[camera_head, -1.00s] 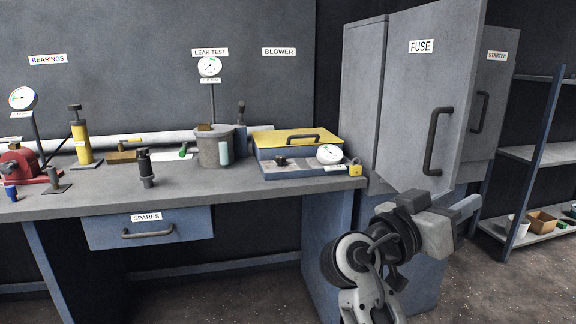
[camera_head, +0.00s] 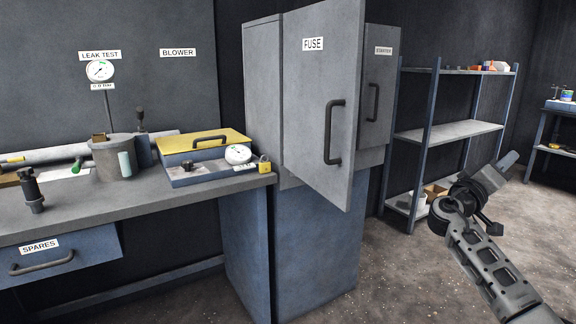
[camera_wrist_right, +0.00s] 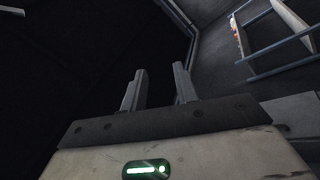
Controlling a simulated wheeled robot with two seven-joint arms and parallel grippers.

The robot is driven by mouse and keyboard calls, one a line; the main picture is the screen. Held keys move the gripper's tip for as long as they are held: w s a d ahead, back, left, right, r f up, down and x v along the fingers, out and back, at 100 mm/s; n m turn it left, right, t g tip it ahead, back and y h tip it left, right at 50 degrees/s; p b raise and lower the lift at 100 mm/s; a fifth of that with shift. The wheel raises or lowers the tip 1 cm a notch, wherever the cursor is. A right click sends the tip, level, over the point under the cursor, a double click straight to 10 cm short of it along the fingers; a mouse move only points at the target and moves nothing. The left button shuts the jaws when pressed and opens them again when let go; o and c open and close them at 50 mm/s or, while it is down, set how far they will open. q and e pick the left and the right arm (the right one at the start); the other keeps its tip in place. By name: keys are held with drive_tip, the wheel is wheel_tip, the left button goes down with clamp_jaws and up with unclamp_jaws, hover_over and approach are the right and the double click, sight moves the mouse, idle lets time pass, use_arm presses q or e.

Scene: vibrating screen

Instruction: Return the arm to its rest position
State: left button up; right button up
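My right arm comes in from the lower right of the head view, with its gripper (camera_head: 507,160) up in front of the shelf and clear of it. In the right wrist view, the two fingers of that gripper (camera_wrist_right: 160,88) stand apart with nothing between them. My left gripper is in neither view.
A blue-framed shelf (camera_head: 450,132) stands behind my right arm. The bench (camera_head: 110,212) holds a pot (camera_head: 113,155), a yellow-lidded box (camera_head: 205,142) and a padlock (camera_head: 264,164). Open floor lies at right.

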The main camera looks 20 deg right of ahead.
drive_tip(key=w+a+f+n+t+y, duration=0.4)
drive_tip(key=w+a+t+y, duration=0.15)
drive_tip(key=w+y, duration=0.2)
drive_tip(key=w+a+f+n+t+y, duration=0.45)
drive_tip(key=w+t+y, duration=0.25)
drive_tip(key=y, duration=0.2)
drive_tip(key=s+a+f+y, duration=0.2)
drive_tip(key=a+f+y, duration=0.1)
drive_tip(key=a+f, duration=0.8)
drive_tip(key=s+a+f+n+g+y, duration=0.1)
drive_tip(key=s+a+f+g+y, duration=0.25)
drive_tip(key=s+a+f, duration=1.15)
use_arm(q)
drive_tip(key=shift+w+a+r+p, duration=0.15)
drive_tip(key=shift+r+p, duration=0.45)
drive_tip(key=shift+p, duration=1.05)
use_arm(e)
drive_tip(key=s+a+m+g+y, duration=0.1)
drive_tip(key=s+a, duration=0.5)
drive_tip(key=s, duration=0.2)
drive_tip(key=s+a+r+m+y, duration=0.1)
drive_tip(key=s+a, duration=0.5)
drive_tip(key=s, duration=0.2)
drive_tip(key=shift+s+r+g+y, duration=0.2)
drive_tip(key=shift+s+g+y, duration=0.05)
drive_tip(key=shift+g+y, duration=0.15)
